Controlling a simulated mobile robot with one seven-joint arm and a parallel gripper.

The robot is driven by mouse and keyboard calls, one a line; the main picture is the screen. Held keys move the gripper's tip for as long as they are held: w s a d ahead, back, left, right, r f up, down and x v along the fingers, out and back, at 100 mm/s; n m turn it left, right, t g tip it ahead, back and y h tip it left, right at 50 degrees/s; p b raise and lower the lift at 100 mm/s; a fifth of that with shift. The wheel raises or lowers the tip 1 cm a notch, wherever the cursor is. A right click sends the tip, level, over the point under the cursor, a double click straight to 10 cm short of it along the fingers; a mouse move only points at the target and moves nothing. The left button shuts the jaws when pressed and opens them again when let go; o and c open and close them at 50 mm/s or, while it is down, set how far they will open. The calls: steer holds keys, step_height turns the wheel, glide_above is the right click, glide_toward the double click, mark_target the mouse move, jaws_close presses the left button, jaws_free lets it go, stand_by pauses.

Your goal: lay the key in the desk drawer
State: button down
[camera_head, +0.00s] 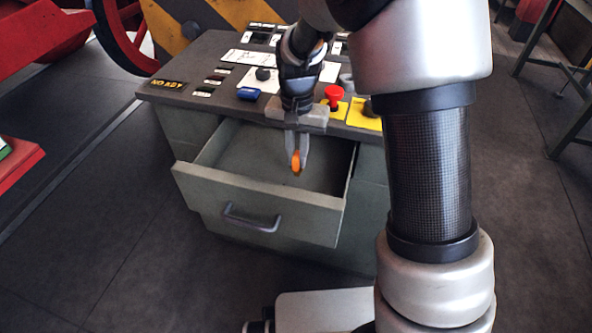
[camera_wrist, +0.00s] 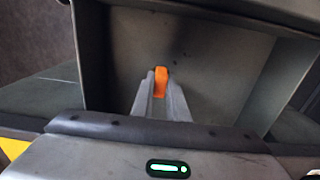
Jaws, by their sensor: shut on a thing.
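The desk drawer (camera_head: 258,204) is pulled open at the front of the grey desk, and its inside looks empty. My gripper (camera_head: 297,158) points down over the drawer's opening. It is shut on a small orange thing (camera_head: 296,161), which I take to be the key; only its orange part shows. In the wrist view the orange key (camera_wrist: 160,82) sits between the fingertips, with the drawer's floor (camera_wrist: 215,72) behind it. I cannot tell how high above the floor the key is.
The desk top (camera_head: 200,62) carries a red button (camera_head: 334,93), a blue knob (camera_head: 248,94) and a sign reading "NO KEY" (camera_head: 168,84). A red wheel (camera_head: 125,35) stands behind at the left. A metal table frame (camera_head: 560,75) is at the right.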

mark_target(297, 169)
steer(key=shift+f+b, duration=0.5)
steer(key=shift+f, duration=1.7)
steer(key=shift+f, duration=0.1)
steer(key=shift+f, duration=0.15)
steer(key=c, duration=1.7)
jaws_free()
steer(key=shift+c, duration=0.2)
